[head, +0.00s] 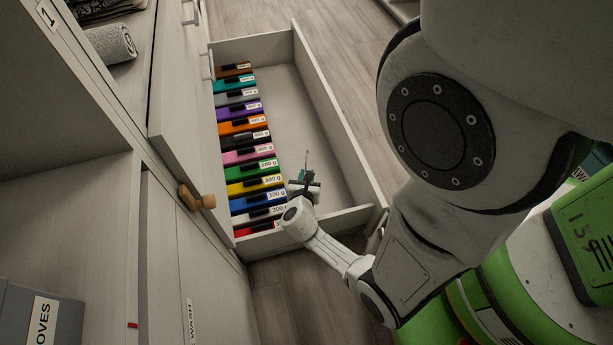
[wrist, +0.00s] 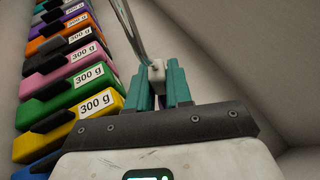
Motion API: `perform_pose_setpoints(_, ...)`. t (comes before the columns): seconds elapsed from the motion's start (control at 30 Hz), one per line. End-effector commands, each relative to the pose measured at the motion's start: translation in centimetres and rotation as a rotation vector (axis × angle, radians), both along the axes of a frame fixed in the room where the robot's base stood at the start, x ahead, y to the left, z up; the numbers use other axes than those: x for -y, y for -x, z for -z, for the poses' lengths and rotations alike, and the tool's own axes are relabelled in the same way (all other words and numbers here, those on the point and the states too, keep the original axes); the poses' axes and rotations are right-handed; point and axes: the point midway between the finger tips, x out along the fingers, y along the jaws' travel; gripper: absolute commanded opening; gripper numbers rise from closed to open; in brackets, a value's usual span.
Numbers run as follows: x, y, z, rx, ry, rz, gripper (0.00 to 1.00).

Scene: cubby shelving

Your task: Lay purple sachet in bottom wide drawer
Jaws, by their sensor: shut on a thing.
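The wide drawer (head: 332,125) is pulled out near the floor in the head view. Several coloured packets marked 300 g stand in a row along its left side. A purple packet (head: 239,112) is among them, toward the far end, and it also shows in the wrist view (wrist: 76,24). My gripper (head: 304,177) is over the near part of the drawer, right of the row. In the wrist view, its teal fingers (wrist: 160,88) are shut on a thin item with a pale block (wrist: 156,71). A shiny strip rises beside it; I cannot tell what the item is.
The drawer's bare floor (head: 297,113) is free right of the row. Its front wall (head: 345,112) stands on the right. A wooden knob (head: 203,201) juts from the cabinet at left. A rolled grey towel (head: 111,43) lies on a shelf.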

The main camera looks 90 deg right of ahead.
Motion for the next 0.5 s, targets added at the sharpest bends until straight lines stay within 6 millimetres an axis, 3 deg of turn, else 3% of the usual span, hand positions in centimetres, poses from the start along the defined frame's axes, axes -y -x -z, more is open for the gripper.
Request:
perform_pose_setpoints(0.23,0.01,-0.02,0.39,0.0,0.0,0.0,0.0)
perform_pose_setpoints(0.27,0.01,-0.01,0.4,0.0,0.0,0.0,0.23)
perform_pose_setpoints(0.5,0.01,-0.01,0.39,0.0,0.0,0.0,0.45)
